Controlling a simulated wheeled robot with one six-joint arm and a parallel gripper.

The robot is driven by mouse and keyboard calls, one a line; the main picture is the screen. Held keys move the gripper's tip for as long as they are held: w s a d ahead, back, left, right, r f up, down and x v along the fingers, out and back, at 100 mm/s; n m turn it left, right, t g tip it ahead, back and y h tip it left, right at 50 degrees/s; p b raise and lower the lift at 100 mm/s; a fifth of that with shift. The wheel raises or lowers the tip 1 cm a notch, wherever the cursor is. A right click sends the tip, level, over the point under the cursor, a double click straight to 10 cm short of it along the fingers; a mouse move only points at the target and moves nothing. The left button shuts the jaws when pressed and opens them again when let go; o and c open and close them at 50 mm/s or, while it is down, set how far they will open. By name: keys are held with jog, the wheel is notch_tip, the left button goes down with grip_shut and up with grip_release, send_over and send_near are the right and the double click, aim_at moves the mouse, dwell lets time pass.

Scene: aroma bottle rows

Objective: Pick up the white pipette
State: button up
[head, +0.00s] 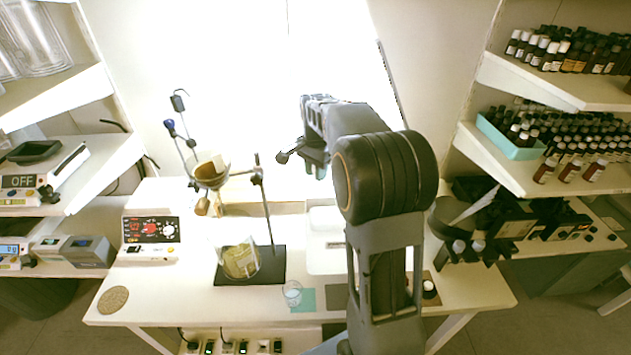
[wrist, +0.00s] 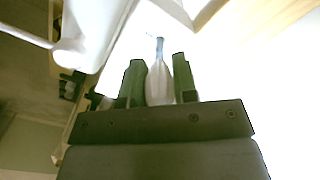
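My gripper (head: 317,168) is raised above the table, in front of the bright window, and its fingers point down. In the wrist view its two dark green fingers (wrist: 159,80) stand a small gap apart. A pale, tapering piece with a blue-grey tip, seemingly the white pipette (wrist: 159,84), fills that gap and seems to touch both fingers. Its wide end is hidden by the gripper body, and its narrow tip reaches past the fingertips. In the head view the pipette cannot be made out clearly.
A stand with a clamped bowl (head: 210,172) and a glass beaker (head: 240,259) is left of my arm. A small glass (head: 292,293) stands near the front. A control box (head: 150,236) is at the left; shelves of dark bottles (head: 570,50) are at the right.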

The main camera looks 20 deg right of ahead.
jog(key=shift+c, duration=0.6)
notch_tip(320, 180, up, 10)
jog(key=shift+r, duration=0.1)
dwell(0.4)
